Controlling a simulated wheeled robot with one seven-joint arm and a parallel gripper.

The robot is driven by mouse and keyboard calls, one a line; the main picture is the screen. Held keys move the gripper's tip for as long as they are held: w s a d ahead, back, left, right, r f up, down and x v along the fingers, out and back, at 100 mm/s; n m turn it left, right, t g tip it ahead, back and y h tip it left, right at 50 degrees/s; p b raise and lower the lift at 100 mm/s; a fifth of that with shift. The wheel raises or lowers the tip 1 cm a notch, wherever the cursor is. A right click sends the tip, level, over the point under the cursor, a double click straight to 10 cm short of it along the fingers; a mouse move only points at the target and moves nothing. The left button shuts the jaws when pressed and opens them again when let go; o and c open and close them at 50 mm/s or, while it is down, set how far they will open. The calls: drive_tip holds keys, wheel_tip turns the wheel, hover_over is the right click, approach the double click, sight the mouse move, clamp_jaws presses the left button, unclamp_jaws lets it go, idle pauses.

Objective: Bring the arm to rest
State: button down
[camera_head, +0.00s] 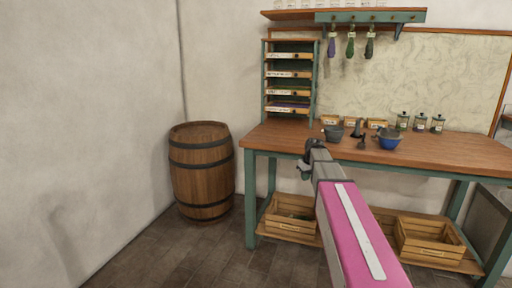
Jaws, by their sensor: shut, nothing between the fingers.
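My arm, with a pink link, reaches up from the bottom of the head view toward the workbench. My gripper (307,160) is at its far end, in front of the bench's left front edge as seen here. It is small and dark, and its fingers look closed with nothing held. I cannot tell its exact distance from the bench (270,139).
On the bench stand a grey mortar (333,133), a blue bowl (388,139), small dark tools and lidded jars (420,122). A drawer rack (290,75) stands at its left back. Wooden crates (428,240) sit below. A barrel (201,170) stands left; floor between is clear.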

drive_tip(key=s+a+f+m+g, duration=0.1)
drive_tip(key=s+a+f+m, duration=0.1)
drive_tip(key=s+f, duration=0.7)
drive_tip(key=s+a+f+m+g+h, duration=0.1)
drive_tip(key=s+a+f+m+g, duration=0.1)
drive_tip(key=s+f, duration=0.8)
drive_tip(key=s+m, duration=0.1)
drive_tip(key=s, duration=0.8)
drive_tip(key=shift+a+f, duration=0.2)
drive_tip(key=shift+f, duration=0.1)
